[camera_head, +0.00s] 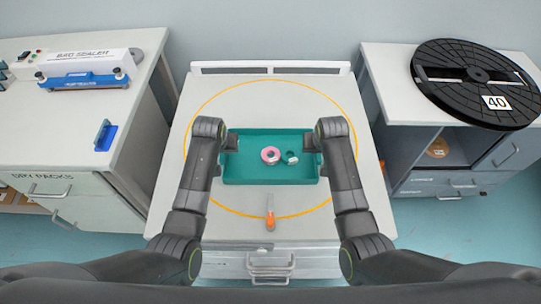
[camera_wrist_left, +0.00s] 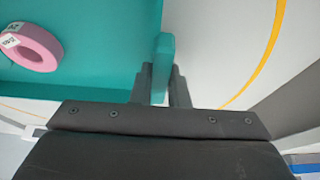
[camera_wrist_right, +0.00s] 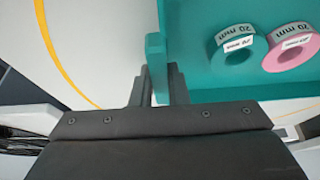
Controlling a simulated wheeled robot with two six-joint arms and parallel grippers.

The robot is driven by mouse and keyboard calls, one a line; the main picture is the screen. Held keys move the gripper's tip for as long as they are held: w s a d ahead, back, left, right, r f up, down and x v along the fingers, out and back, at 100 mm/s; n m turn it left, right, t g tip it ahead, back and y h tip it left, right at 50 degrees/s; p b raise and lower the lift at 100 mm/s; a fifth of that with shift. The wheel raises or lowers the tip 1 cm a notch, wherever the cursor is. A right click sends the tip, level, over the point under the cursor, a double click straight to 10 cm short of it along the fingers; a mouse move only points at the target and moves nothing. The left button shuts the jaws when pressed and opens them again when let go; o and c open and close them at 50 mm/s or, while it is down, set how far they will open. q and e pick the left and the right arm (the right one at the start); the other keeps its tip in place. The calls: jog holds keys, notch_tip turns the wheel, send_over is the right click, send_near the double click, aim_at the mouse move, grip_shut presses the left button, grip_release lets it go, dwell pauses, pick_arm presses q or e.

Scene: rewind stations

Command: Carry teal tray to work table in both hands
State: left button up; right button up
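The teal tray (camera_head: 270,179) is level over the white-topped table (camera_head: 185,215) in the middle, inside an orange ring; I cannot tell whether it touches the top. It holds a pink tape roll (camera_head: 270,155) and a teal-grey roll (camera_head: 291,158). My left gripper (camera_head: 229,142) is at the tray's left end, its fingers closed on an upright teal tab (camera_wrist_left: 164,65). My right gripper (camera_head: 312,142) is at the right end, closed on the matching tab (camera_wrist_right: 155,60). The arms hide parts of the tray's ends.
An orange-handled tool (camera_head: 270,215) lies on the table before the tray. A left cabinet carries a bag sealer (camera_head: 75,65) and a blue block (camera_head: 105,136). A right cabinet carries a big black reel (camera_head: 475,85). Floor gaps separate them.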

pick_arm(q)
grip_shut()
pick_arm(e)
grip_shut()
pick_arm(q)
jog(key=shift+r, duration=0.2)
pick_arm(e)
jog(key=shift+r, duration=0.2)
